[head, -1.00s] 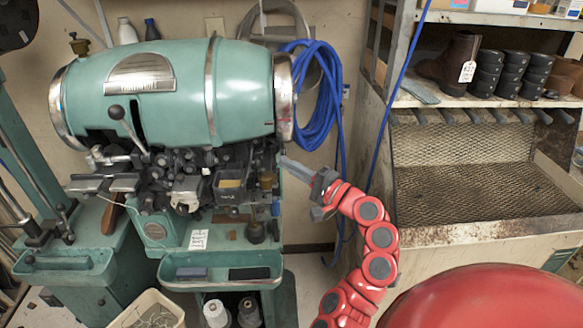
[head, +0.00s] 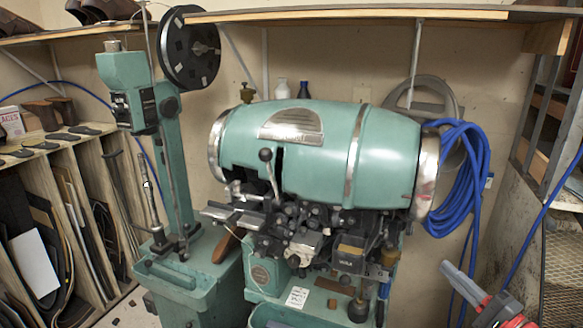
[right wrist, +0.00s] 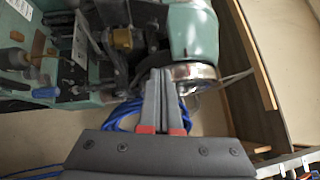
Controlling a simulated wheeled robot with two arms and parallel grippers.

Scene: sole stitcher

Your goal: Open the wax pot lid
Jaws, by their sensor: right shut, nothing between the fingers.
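The green stitching machine (head: 330,150) has a barrel-shaped top and dark mechanisms below. A small box with a brass-coloured top (head: 352,247) on its lower right front may be the wax pot; its label is too small to read surely. The top looks closed. What seems the same brass part (right wrist: 122,38) shows in the right wrist view. My right gripper (head: 448,268) is shut and empty, right of the machine and apart from the box. In the right wrist view its two fingers (right wrist: 161,72) lie together, pointing toward the machine's end. My left gripper is out of view.
A coiled blue hose (head: 460,180) hangs on the wall behind my right gripper. A green post machine with a black reel (head: 188,48) stands to the left. A shelf edge (head: 350,14) runs above.

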